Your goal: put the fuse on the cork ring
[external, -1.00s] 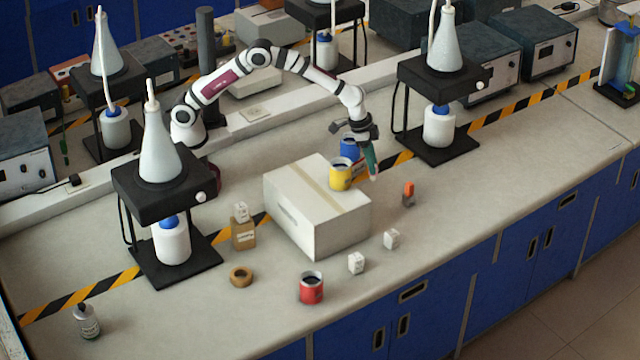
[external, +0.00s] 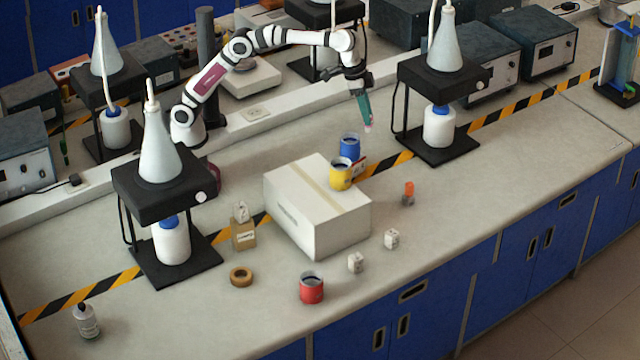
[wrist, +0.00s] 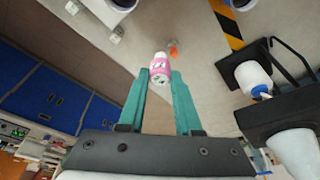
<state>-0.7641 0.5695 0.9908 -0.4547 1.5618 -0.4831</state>
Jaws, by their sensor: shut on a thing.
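My gripper (external: 367,122) is raised above the bench, behind the blue mug and beside the right-hand black stand. Its green fingers are shut on a small white cylinder with a pink band, apparently the fuse (wrist: 160,69), held at the fingertips in the wrist view. In the external view only a small pale pink tip of the fuse (external: 369,128) shows below the fingers. The cork ring (external: 241,269) is a brown ring lying flat on the bench at the front left, far from my gripper. Nothing lies on it.
A large white box (external: 300,222) stands between my gripper and the cork ring, with a yellow mug (external: 341,178) and blue mug (external: 350,147) by its far side. A red mug (external: 312,290), white blocks (external: 356,263) and an orange-topped item (external: 408,190) stand on the front bench.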

